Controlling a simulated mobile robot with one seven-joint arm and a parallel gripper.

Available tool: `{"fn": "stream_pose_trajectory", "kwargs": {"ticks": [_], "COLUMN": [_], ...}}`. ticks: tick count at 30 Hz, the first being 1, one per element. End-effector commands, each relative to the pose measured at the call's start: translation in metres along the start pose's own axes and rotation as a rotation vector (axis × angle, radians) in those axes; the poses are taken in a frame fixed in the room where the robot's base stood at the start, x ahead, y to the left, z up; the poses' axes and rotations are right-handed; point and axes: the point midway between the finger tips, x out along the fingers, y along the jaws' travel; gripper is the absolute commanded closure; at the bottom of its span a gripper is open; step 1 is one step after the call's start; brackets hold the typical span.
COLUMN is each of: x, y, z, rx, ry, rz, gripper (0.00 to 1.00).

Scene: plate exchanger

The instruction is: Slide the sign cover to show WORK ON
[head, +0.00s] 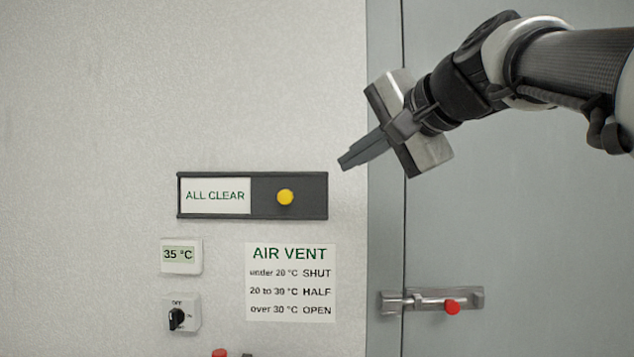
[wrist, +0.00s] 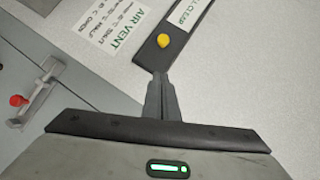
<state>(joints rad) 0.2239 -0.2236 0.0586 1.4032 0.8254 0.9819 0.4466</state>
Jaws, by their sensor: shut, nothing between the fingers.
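The sign (head: 214,196) is a dark frame on the wall with a white panel reading ALL CLEAR showing at its left. Its dark sliding cover (head: 310,196) sits over the right part, with a yellow knob (head: 285,197) on it. WORK ON is not visible. My gripper (head: 343,163) is shut and empty, up and to the right of the sign, apart from the knob. In the wrist view the shut fingertips (wrist: 158,76) point toward the sign's end, with the yellow knob (wrist: 163,41) just beyond them.
Below the sign are a 35 °C display (head: 180,255), a rotary switch (head: 182,314) and an AIR VENT notice (head: 291,282). A bolt with a red knob (head: 452,307) is on the grey door at right. The wall left of and above the sign is clear.

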Motion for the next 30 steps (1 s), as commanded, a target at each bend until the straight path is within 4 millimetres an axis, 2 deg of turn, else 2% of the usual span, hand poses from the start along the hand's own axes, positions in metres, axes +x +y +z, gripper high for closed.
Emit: {"fn": "stream_pose_trajectory", "kwargs": {"ticks": [5,17,22,30], "x": [0.021,0.103,0.118,0.127], "y": [0.000,-0.002,-0.001,0.000], "z": [0.001,0.003,0.021,0.029], "rx": [-0.001,-0.002,-0.003,-0.003], "ry": [-0.003,-0.005,-0.002,0.000], "rz": [0.002,0.000,0.000,0.000], "gripper": [1.00,1.00,1.00,1.00]}}
